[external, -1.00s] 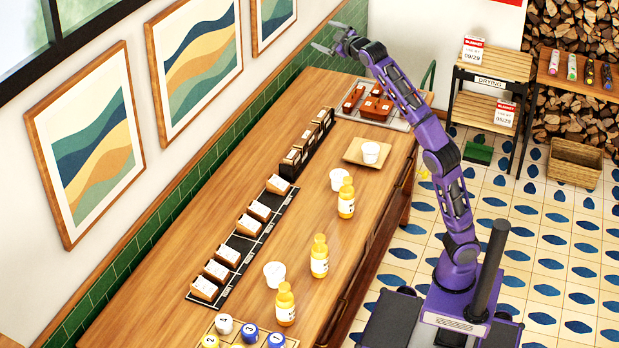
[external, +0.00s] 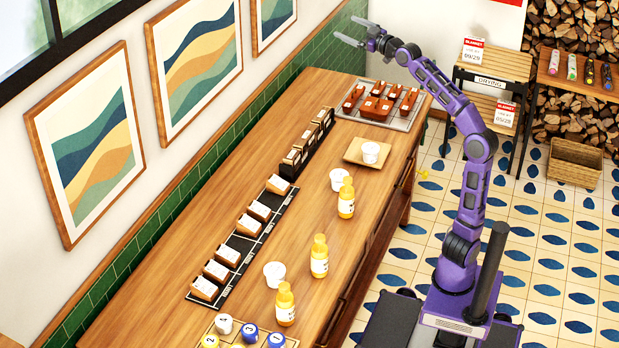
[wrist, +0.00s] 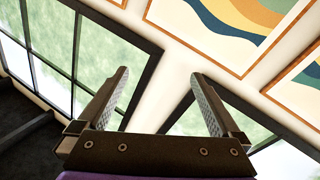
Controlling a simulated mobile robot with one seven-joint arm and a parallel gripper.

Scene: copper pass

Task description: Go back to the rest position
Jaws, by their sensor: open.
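My gripper (external: 358,32) is raised above the far end of the wooden counter (external: 230,290), close to the wall side, with its fingers pointing left. Its two fingers are spread apart with nothing between them. In the wrist view my gripper (wrist: 162,100) is also open and empty, facing the windows and the wall pictures.
Below the arm, a tray (external: 345,117) of reddish-brown items sits at the counter's far end. A wooden board (external: 352,153) with a white cup, several yellow bottles (external: 319,257) and dark racks (external: 222,285) stand on the counter. A drying shelf (external: 487,112) stands right of it.

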